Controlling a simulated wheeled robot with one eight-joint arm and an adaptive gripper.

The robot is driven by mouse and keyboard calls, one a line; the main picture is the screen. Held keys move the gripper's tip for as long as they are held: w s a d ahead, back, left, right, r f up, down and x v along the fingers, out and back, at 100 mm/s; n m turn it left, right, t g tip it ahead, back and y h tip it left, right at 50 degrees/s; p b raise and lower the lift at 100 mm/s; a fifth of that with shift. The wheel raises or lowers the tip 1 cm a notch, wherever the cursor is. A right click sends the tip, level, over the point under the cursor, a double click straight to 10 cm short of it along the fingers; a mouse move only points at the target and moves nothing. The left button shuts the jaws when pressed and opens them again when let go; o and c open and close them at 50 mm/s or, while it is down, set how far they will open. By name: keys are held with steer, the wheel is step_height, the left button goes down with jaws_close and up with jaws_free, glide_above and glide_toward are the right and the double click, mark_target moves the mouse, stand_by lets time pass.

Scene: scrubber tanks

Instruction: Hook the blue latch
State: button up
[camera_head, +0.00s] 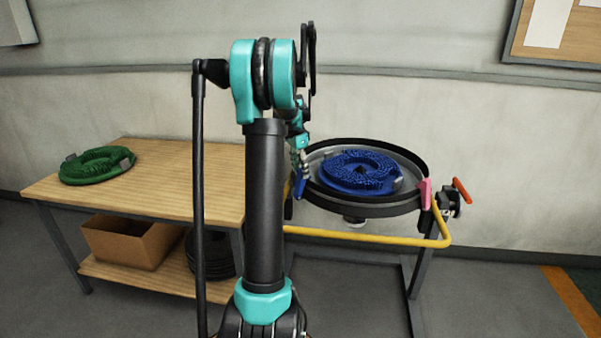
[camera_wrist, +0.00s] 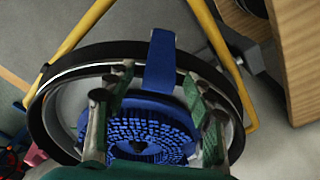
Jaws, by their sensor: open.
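The blue latch (camera_head: 300,188) is at the left rim of the round black tank (camera_head: 378,210). In the wrist view the blue latch (camera_wrist: 160,62) is a flat upright strip at the tank's rim, between my fingers. My gripper (camera_head: 298,160) is just above the latch in the head view. In the wrist view my gripper (camera_wrist: 156,77) is open, with one finger on each side of the latch and gaps visible. I cannot tell how deep the latch lies between the fingers. My arm and the rim hide whatever the latch hooks onto.
A blue brush disc (camera_head: 358,172) lies inside the tank. A pink latch (camera_head: 425,193) and a red-handled part (camera_head: 461,190) are at its right side. A yellow bar (camera_head: 370,238) runs around the front. A wooden table (camera_head: 185,185) at left bears a green brush disc (camera_head: 97,164).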

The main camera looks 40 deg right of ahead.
mark_target(297, 185)
step_height(297, 185, up, 11)
steer(key=a, duration=0.1)
steer(key=shift+a+f, duration=0.15)
steer(key=shift+w, duration=0.1)
stand_by(0.4)
steer(key=s+a+f+n+t, duration=0.1)
steer(key=a+f+n, duration=0.25)
steer(key=a, duration=0.65)
steer(key=s+a+f+n+t, duration=0.1)
steer(key=a+f+n, duration=0.25)
steer(key=a, duration=0.55)
steer(key=s+a+f+n, duration=0.1)
steer(key=a+f+n, duration=0.25)
steer(key=a, duration=0.65)
steer(key=s+a+f+n+t, duration=0.1)
steer(key=s+a+f+n, duration=0.3)
steer(key=s+a, duration=0.3)
steer(key=s+a+f+n+t+y, duration=0.1)
steer(key=s+a+f+n, duration=0.4)
steer(key=a, duration=0.4)
steer(key=shift+s+f, duration=0.75)
steer(key=shift+s, duration=0.5)
steer(key=shift+n, duration=0.25)
steer(key=shift+c, duration=0.2)
